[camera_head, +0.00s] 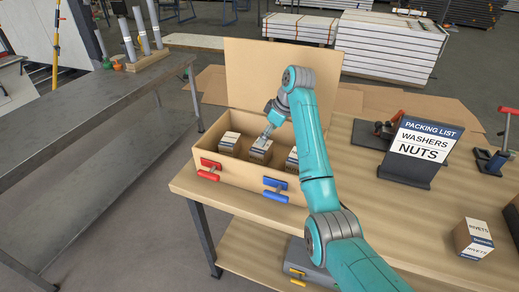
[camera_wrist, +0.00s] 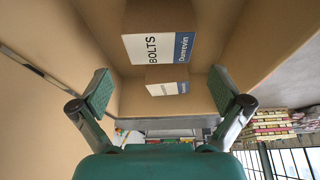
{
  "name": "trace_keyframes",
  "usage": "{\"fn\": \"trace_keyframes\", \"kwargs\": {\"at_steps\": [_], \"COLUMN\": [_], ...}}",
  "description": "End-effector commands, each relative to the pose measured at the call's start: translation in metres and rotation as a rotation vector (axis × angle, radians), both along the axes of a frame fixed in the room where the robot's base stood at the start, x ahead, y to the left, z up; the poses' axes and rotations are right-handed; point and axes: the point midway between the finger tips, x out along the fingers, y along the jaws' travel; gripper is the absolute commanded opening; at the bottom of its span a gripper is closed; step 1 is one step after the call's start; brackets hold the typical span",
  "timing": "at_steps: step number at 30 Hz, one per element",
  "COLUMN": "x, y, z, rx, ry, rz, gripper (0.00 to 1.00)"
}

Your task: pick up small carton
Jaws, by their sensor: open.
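My gripper (camera_head: 267,133) is just above the middle carton in the head view. In the wrist view my gripper (camera_wrist: 160,92) has its two fingers spread wide with nothing held between them. A carton labelled BOLTS (camera_wrist: 160,20) is at the top, beyond the fingertips. A second labelled carton (camera_wrist: 167,76) appears below it in the picture, partly hidden. Whether the fingers touch any carton is unclear.
The box's raised lid (camera_head: 255,75) stands behind it. A packing list sign (camera_head: 422,143) reading washers and nuts and a RIVETS carton (camera_head: 473,239) stand right on the workbench (camera_head: 400,215).

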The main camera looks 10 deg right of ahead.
Motion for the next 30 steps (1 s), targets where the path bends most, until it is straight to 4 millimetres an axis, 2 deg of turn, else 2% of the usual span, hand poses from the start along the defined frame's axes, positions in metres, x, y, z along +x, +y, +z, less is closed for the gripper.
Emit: {"fn": "trace_keyframes", "kwargs": {"at_steps": [3,14,22,30], "x": [0.004,0.011,0.02,0.022], "y": [0.006,0.014,0.024,0.026], "z": [-0.019,-0.046,-0.079,-0.086], "rx": [0.0,0.0,0.0,0.0], "ry": [0.003,0.002,0.002,0.0], "rz": [0.001,0.001,0.001,0.0], "gripper": [1.0,1.0,1.0,1.0]}}
